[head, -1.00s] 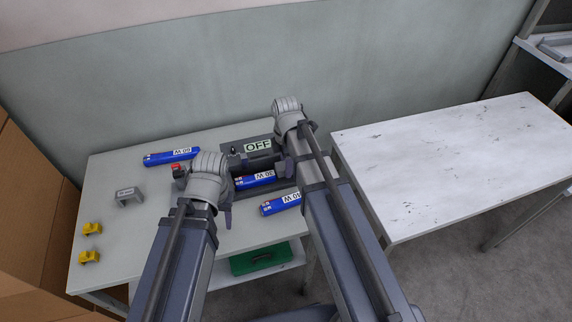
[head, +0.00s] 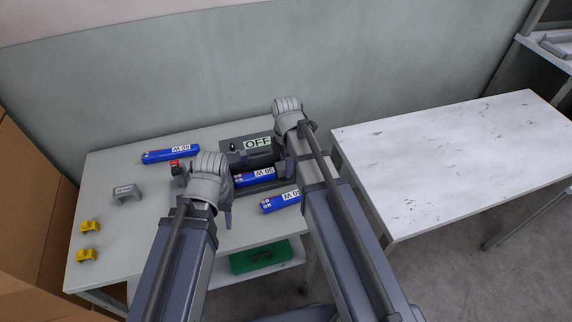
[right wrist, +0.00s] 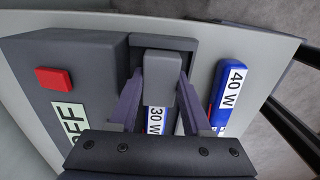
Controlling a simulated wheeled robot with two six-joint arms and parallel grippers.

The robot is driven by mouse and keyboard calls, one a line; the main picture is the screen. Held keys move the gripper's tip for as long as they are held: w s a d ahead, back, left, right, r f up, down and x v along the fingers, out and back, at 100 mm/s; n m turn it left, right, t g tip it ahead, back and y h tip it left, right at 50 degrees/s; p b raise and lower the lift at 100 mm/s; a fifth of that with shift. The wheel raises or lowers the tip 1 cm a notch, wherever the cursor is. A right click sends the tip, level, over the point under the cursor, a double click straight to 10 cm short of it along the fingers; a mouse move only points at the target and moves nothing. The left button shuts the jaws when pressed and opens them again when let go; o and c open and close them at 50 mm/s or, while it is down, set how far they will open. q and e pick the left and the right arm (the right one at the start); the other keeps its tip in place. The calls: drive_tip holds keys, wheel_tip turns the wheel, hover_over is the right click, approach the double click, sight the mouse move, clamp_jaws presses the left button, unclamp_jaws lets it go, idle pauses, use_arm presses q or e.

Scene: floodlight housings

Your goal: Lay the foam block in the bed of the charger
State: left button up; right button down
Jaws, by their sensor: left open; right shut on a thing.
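The charger (head: 228,152) is a dark grey unit with an OFF sign on the left table; in the right wrist view its body (right wrist: 90,50) shows a red button. A blue 30 W piece (head: 250,177) lies in its bed and also shows in the right wrist view (right wrist: 155,118). My right gripper (right wrist: 160,85) is shut on a grey block-like part (right wrist: 162,65) at the end of that piece, within the charger's recess. I cannot tell whether this part is the foam block. My left gripper (head: 229,200) is open at the charger's left front; its wrist hides part of the charger.
A blue 40 W piece (head: 280,202) lies in front of the charger, another blue piece (head: 170,154) behind left. A grey U-shaped piece (head: 127,194) and two yellow clips (head: 88,255) lie at left. A green case (head: 262,257) is below. The right table (head: 450,160) is bare.

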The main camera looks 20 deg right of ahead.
use_arm(q)
drive_tip(key=shift+f+b, duration=0.55)
use_arm(e)
drive_tip(key=shift+f, duration=0.6)
drive_tip(key=shift+c, duration=1.4)
unclamp_jaws()
wheel_tip(320, 180, up, 8)
drive_tip(key=p, duration=0.8)
use_arm(q)
wheel_tip(320, 180, up, 8)
drive_tip(key=shift+f, duration=0.1)
use_arm(e)
drive_tip(key=shift+s+a, duration=0.1)
drive_tip(key=shift+a, duration=0.05)
drive_tip(key=s+a+m+h, duration=0.1)
drive_tip(key=s+a+m, duration=0.9)
drive_tip(key=s+m, duration=0.4)
drive_tip(key=shift+m, duration=0.3)
